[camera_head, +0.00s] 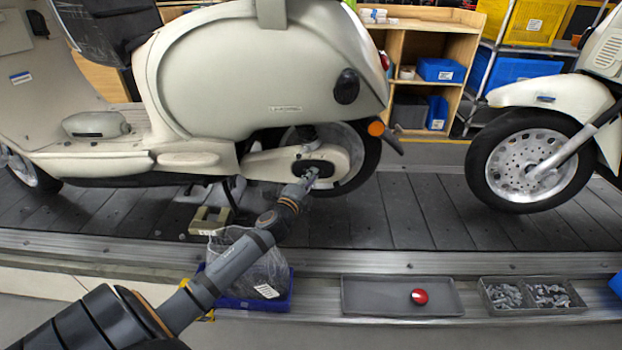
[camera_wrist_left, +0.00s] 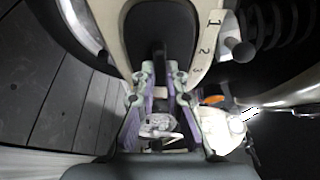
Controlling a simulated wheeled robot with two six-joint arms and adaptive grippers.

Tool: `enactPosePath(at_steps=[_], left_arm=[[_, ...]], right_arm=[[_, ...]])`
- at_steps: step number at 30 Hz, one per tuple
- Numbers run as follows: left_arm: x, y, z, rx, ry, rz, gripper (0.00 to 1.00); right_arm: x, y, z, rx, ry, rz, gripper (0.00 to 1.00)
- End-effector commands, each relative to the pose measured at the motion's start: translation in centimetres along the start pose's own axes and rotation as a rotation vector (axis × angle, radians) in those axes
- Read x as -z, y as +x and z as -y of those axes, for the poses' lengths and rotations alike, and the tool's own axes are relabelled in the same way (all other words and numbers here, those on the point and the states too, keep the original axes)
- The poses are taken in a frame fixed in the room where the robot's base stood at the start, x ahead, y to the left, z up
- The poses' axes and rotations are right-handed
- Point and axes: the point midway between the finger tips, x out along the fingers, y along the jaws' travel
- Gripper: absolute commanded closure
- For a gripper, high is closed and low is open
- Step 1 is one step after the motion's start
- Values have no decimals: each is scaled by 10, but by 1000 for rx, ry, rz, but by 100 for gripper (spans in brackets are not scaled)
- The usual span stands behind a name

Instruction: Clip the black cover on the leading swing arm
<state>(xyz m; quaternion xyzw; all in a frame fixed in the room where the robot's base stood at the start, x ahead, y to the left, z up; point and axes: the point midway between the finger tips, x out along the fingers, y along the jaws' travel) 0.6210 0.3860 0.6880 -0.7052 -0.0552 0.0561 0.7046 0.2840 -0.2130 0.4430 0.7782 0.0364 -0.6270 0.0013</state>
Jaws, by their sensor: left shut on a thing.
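The black cover (camera_head: 318,168) is at the rear end of the cream swing arm (camera_head: 268,163), beside the rear wheel of the large cream scooter (camera_head: 250,75). My left gripper (camera_head: 308,177) reaches it from the front and partly hides it. In the left wrist view, the rounded black cover (camera_wrist_left: 160,33) lies against the cream swing arm (camera_wrist_left: 207,42), which carries the marks 1, 2, 3. The fingers of my left gripper (camera_wrist_left: 160,73) are shut on a narrow dark part of the cover. I cannot tell whether the cover is fully seated. My right gripper is out of view.
A second scooter's front wheel (camera_head: 530,158) stands at the right on the slat conveyor (camera_head: 430,215). Along the front edge are a blue tray (camera_head: 240,302) with a clear bag, a grey tray (camera_head: 375,297) with a red-topped button (camera_head: 419,297), and a parts bin (camera_head: 530,308).

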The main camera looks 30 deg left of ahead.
Motion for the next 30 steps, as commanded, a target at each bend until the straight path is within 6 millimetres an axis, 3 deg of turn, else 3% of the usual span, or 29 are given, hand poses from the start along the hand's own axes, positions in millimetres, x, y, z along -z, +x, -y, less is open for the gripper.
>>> enactPosePath(at_steps=[27,28,30], left_arm=[[-2,3,0,0,1,1,100],[-2,3,0,0,1,1,86],[-2,3,0,0,1,1,76]], right_arm=[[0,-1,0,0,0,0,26],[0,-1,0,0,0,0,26],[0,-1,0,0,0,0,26]])
